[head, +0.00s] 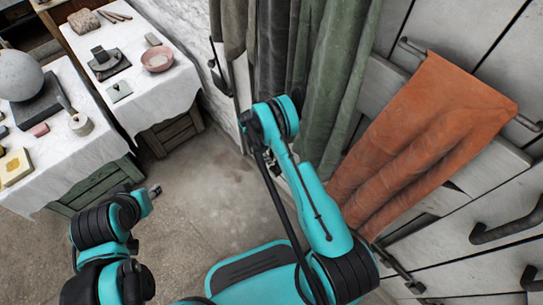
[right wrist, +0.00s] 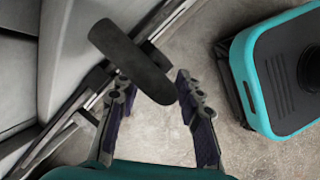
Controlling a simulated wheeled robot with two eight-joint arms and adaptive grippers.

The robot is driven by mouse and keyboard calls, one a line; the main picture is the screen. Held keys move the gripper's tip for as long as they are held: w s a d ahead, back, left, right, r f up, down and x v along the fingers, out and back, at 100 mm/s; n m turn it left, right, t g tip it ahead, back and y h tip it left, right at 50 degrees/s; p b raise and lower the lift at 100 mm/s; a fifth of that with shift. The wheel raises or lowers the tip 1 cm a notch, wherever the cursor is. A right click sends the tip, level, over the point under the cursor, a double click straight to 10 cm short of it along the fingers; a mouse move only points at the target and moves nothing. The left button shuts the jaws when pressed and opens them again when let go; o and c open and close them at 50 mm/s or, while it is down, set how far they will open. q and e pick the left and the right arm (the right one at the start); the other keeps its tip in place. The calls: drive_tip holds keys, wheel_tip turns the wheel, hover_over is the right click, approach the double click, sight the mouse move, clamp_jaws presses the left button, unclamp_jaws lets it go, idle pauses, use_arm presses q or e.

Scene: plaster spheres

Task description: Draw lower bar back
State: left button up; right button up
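A dark grey rounded bar grip (right wrist: 128,58) lies slantwise in the right wrist view, beside a long metal rail (right wrist: 68,128) on the pale panel. My right gripper (right wrist: 157,88) is open. The grip's lower end lies between its fingertips, with gaps visible; I cannot tell its exact depth there. In the head view a dark bar with a knob (head: 400,270) shows low on the panel, right of my right arm; whether it is the same bar is unclear.
An orange cloth (head: 420,140) hangs on the pale panelled wall, with dark handles (head: 508,222) below right. Green curtains (head: 335,90) hang behind my arm. White-covered tables (head: 75,160) with a sphere (head: 18,75) stand left. My base (right wrist: 290,75) is close right of the gripper.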

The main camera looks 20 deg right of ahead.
drive_tip(key=shift+r, duration=0.1)
drive_tip(key=v, duration=1.1)
drive_tip(key=shift+a+r, duration=0.15)
drive_tip(key=shift+r, duration=0.2)
drive_tip(key=shift+w, duration=0.15)
